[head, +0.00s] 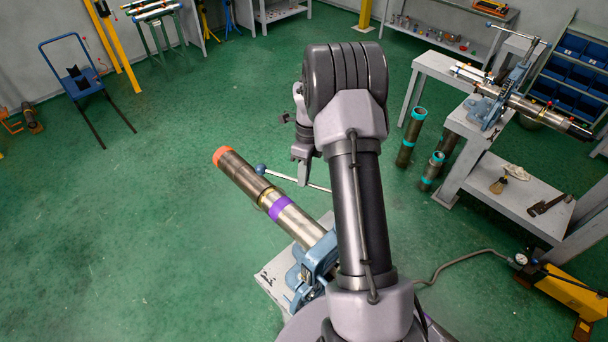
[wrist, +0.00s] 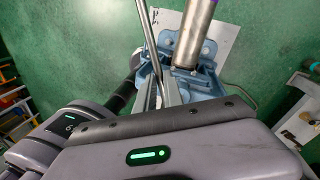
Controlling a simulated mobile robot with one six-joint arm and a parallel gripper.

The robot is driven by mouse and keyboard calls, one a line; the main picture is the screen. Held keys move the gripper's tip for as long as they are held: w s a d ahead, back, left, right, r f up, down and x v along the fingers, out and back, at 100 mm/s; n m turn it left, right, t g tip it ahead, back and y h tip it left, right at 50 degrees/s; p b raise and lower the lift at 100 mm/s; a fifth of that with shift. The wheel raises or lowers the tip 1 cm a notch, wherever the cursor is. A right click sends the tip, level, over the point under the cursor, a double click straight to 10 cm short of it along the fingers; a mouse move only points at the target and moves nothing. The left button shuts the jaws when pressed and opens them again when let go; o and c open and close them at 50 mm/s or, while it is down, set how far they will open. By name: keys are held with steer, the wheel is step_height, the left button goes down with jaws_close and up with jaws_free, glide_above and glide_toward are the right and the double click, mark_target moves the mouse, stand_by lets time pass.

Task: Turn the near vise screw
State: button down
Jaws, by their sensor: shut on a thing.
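The near vise (head: 316,265) is blue and stands on a pale plate at the lower middle of the head view. It holds a steel pipe (head: 292,219) with a purple band and an orange end. The vise's thin handle bar (head: 287,178) has a blue ball at its left end. My gripper (head: 302,181) is shut on this bar, though my arm partly hides the fingers. In the wrist view, the bar (wrist: 148,38) runs down to the jaws beside the blue vise (wrist: 188,82) and the pipe (wrist: 196,30).
A second blue vise (head: 489,108) with a pipe stands on the right bench. Several pipes (head: 408,138) stand on the floor beside it. A yellow pump (head: 572,296) with a hose is at the lower right.

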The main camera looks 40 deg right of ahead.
steer(key=shift+r, duration=0.1)
steer(key=d+m+b, duration=0.1)
steer(key=w+d+m+b, duration=0.1)
steer(key=b, duration=0.1)
steer(key=d+m+b, duration=0.1)
steer(key=d, duration=0.1)
steer(key=shift+w+t, duration=0.25)
steer(key=shift+t, duration=0.05)
steer(key=c, duration=1.5)
jaws_free()
steer(key=shift+o, duration=0.2)
steer(key=d+r, duration=0.3)
steer(key=r, duration=1.4)
steer(key=shift+w+y+p, duration=0.3)
steer(key=shift+w+p, duration=0.1)
steer(key=shift+f, duration=0.1)
